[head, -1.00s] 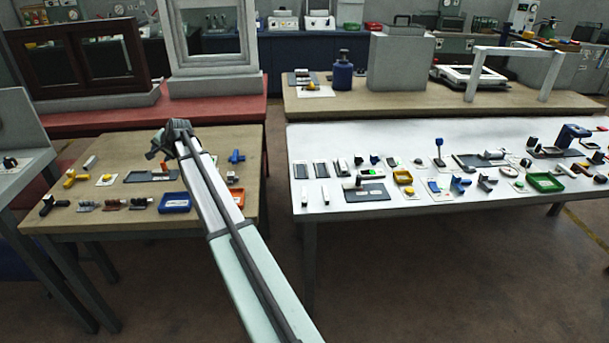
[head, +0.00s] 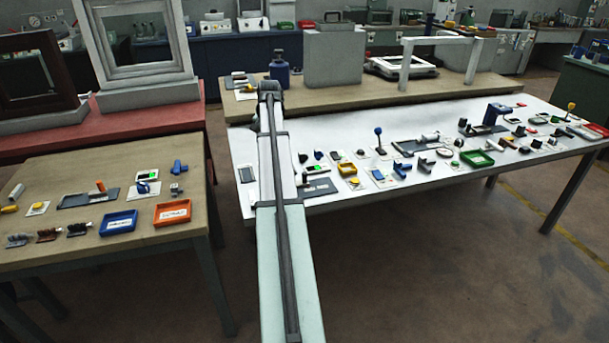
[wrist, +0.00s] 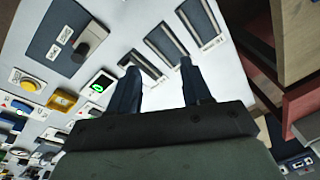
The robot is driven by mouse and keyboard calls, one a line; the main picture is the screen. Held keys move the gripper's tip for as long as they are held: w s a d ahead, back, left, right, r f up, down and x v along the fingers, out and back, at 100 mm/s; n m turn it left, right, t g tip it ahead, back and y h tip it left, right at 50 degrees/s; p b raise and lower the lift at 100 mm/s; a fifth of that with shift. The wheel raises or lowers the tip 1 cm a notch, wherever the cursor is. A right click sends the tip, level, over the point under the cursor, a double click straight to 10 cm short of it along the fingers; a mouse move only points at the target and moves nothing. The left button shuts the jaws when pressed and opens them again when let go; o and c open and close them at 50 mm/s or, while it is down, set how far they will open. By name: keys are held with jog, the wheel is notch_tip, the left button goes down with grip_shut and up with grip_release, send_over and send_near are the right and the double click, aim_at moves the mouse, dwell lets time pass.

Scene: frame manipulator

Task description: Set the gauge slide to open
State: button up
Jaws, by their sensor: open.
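My gripper shows in the wrist view (wrist: 158,66) with its two dark fingers apart and nothing held between them. In the head view only my arm shows, reaching over the left end of the white table; the fingers are hidden. A dark plate (wrist: 60,30) with a black-ended knob (wrist: 92,38) and two small white labels lies left of the fingers in the wrist view, apart from them. In the head view another dark plate with an orange handle (head: 100,186) lies on the wooden table, and one with a white cylinder (head: 430,137) on the white table. No readable label shows which is the gauge slide.
Dark rectangular plates (wrist: 165,41) lie beyond the fingers.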

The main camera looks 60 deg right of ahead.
jog(key=r+m+g, duration=0.1)
jog(key=r+g, duration=0.1)
send_over(305, 174)
jog(key=shift+y, duration=0.4)
jog(key=f, duration=0.9)
jog(key=d+f, duration=0.1)
jog(key=f, duration=0.4)
jog(key=shift+w+f, duration=0.1)
jog(key=shift+w, duration=0.25)
grip_shut()
